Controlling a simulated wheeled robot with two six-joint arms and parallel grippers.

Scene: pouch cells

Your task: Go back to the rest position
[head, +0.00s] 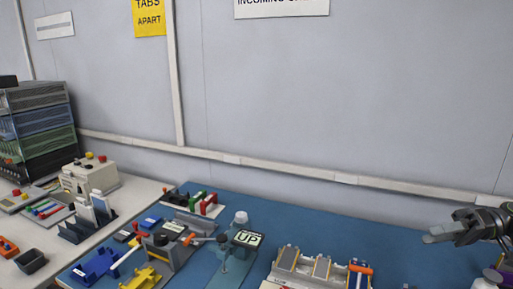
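My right gripper (440,234) shows at the right edge of the head view, above the blue mat (330,226). Its fingers point left. They appear close together, but at this angle I cannot tell whether they are open or shut. My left gripper is not in view.
A grey fixture (318,266) with an orange-topped part stands at front centre. Blue (95,265) and yellow (141,279) holders lie left. Stacked crates (38,120) stand far left. The mat's back middle is clear.

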